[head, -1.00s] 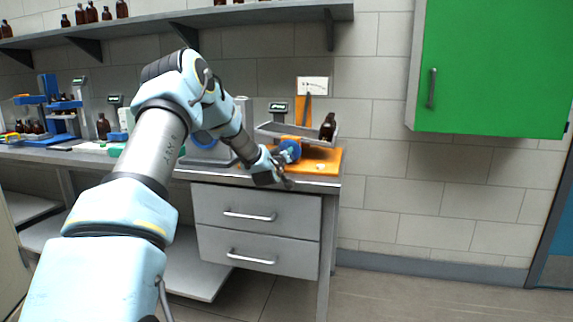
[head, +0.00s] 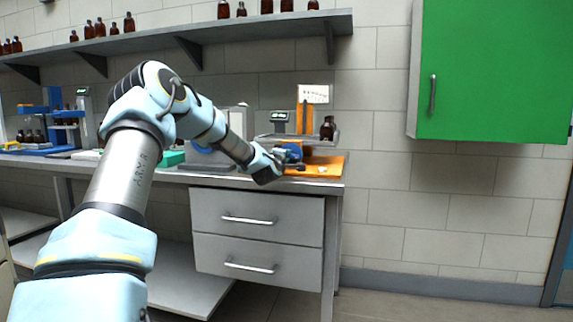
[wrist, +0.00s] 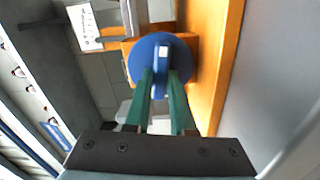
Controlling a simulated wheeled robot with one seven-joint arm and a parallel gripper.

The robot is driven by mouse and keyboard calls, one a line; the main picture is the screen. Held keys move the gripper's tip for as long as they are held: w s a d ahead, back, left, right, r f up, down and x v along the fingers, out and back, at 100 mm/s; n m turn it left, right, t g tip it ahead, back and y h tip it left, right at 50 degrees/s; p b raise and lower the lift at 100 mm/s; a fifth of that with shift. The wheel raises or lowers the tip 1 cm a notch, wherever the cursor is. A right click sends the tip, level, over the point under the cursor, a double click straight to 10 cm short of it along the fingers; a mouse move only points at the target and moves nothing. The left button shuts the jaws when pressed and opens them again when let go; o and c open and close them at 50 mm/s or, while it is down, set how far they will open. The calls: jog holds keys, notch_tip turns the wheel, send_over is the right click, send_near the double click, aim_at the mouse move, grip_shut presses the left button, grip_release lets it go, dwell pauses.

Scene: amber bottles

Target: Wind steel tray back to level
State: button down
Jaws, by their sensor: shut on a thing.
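The steel tray (head: 333,141) is on the orange stand at the right end of the bench, partly hidden behind my arm and the wheel. It looks near level, but it is too small to be sure. A brown bottle (head: 327,129) stands upright at its right end. A blue hand wheel (head: 291,150) is on the stand's front; it also shows in the wrist view (wrist: 136,60). My gripper (wrist: 161,78) is shut on the wheel's raised grip, with one green finger on each side. In the head view my gripper (head: 287,163) is at the wheel.
A white card (head: 314,94) stands behind an upright orange post (head: 301,118). A small display (head: 279,117) stands to its left. The bench drawers (head: 257,220) are below, and a green cabinet (head: 490,75) hangs at right. Several bottles stand on the shelf above.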

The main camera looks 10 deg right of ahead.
jog(key=shift+f+n+b, duration=0.1)
jog(key=shift+n+b, duration=0.55)
jog(key=shift+n, duration=0.35)
jog(key=c, duration=0.8)
grip_release()
jog(key=shift+o, duration=0.2)
jog(key=shift+s, duration=0.1)
jog(key=b+v, duration=0.1)
jog(key=v, duration=0.9)
jog(key=shift+s+a, duration=0.15)
jog(key=shift+s, duration=0.15)
